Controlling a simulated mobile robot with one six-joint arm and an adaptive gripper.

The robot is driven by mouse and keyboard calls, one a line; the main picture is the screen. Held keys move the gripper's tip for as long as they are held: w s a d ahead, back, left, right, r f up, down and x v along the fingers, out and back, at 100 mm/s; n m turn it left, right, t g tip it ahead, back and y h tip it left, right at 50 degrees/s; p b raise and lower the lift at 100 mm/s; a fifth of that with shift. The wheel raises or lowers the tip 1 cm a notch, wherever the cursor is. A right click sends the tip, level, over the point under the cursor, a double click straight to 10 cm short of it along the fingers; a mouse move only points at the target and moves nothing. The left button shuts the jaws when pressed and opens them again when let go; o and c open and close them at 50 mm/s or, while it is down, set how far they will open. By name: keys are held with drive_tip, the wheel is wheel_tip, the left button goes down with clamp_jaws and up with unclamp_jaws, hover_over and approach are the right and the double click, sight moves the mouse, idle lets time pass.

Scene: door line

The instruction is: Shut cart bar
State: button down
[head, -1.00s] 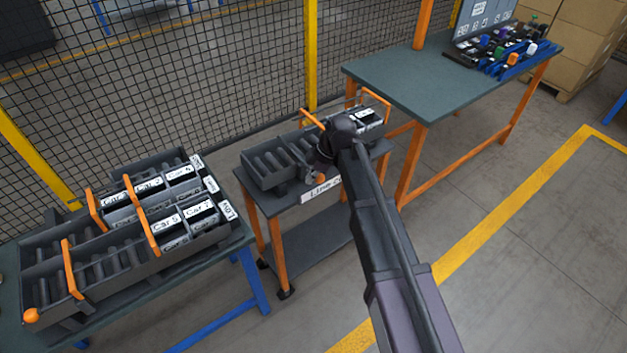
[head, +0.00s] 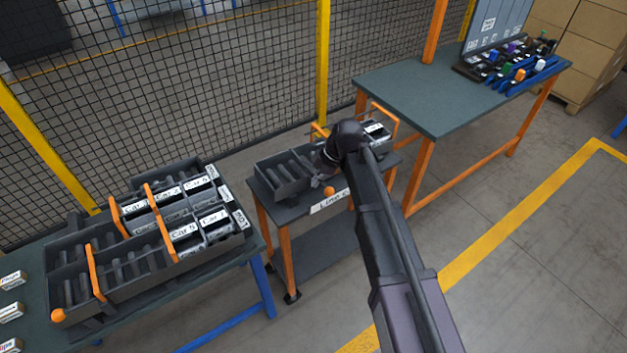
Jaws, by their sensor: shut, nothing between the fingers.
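The cart (head: 311,258) is a small dark table with orange legs and a label on its front edge, partly covered by my arm. On it sits a dark slotted tray (head: 262,178) with a white-labelled item at its right end. An orange bar (head: 383,112) stands raised at the tray's right end. Another orange piece (head: 320,130) shows just behind my wrist. An orange knob (head: 329,190) is at the tray's front side. My gripper (head: 318,181) is shut and empty, low over the tray's front beside the knob; whether it touches is unclear.
A left table (head: 30,255) holds two slotted racks (head: 125,288) with orange bars and labelled car cards. A right table (head: 415,95) carries an open case with coloured parts. A mesh fence (head: 200,90) with yellow posts runs behind. Floor is clear at the right.

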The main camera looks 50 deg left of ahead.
drive_tip(key=p+v, duration=0.3)
drive_tip(key=v, duration=0.1)
drive_tip(key=shift+w+a+r, duration=0.1)
drive_tip(key=shift+a, duration=0.05)
idle(0.8)
drive_tip(key=w+d+m+t, duration=0.1)
drive_tip(key=w+d+m, duration=0.35)
drive_tip(key=d, duration=0.55)
drive_tip(key=w+d+f+m+t+h, duration=0.1)
drive_tip(key=w+d+m, duration=0.35)
drive_tip(key=d, duration=0.65)
drive_tip(key=w+d+m+t, duration=0.1)
drive_tip(key=w+d+m, duration=0.35)
drive_tip(key=d, duration=0.55)
drive_tip(key=s+d+m+h, duration=0.2)
drive_tip(key=d+m, duration=1.2)
drive_tip(key=d, duration=1.7)
drive_tip(key=shift+s+d+f+m, duration=0.3)
drive_tip(key=shift+s+m, duration=0.05)
drive_tip(key=shift+s, duration=0.45)
